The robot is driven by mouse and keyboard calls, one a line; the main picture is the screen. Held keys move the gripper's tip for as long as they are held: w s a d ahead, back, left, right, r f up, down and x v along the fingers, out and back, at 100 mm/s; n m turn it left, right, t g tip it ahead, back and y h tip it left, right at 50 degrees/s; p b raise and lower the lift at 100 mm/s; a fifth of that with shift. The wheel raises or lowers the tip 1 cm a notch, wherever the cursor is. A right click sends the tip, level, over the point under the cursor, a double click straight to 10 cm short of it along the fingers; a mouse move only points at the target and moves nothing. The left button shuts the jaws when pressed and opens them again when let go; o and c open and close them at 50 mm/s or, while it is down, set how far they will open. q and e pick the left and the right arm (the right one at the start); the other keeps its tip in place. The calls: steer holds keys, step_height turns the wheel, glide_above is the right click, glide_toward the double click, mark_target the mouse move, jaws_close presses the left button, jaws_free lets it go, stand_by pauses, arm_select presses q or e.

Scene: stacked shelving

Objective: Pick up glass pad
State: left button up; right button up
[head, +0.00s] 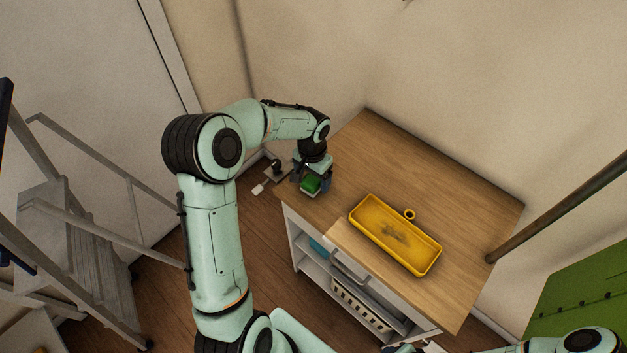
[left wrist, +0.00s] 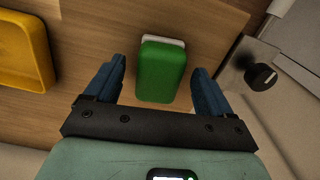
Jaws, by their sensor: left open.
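The pad (head: 311,183) is a green block with a pale strip along one end. It lies near the left corner of the wooden tabletop. In the left wrist view the green pad (left wrist: 162,72) sits between the two blue fingers, with a gap on each side. My left gripper (head: 310,184) points down over it and is open; it also shows in the left wrist view (left wrist: 160,88). The fingers hide part of the pad in the head view. My right arm shows only at the bottom right, and its gripper cannot be made out.
A metal fixture with a black knob (left wrist: 261,77) is close to the gripper. Walls stand behind; shelves are below.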

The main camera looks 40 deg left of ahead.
mark_target(312, 178)
arm_select(q)
steer(key=shift+w+f, duration=0.1)
steer(key=shift+f, duration=0.6)
steer(key=c, duration=1.1)
steer(key=shift+o, duration=0.2)
steer(key=shift+r, duration=0.2)
step_height(312, 178, up, 20)
steer(key=p, duration=0.1)
steer(key=shift+f, duration=0.15)
arm_select(e)
steer(key=shift+w+r, duration=0.95)
steer(key=shift+w, duration=0.25)
arm_select(q)
steer(key=shift+o, duration=0.6)
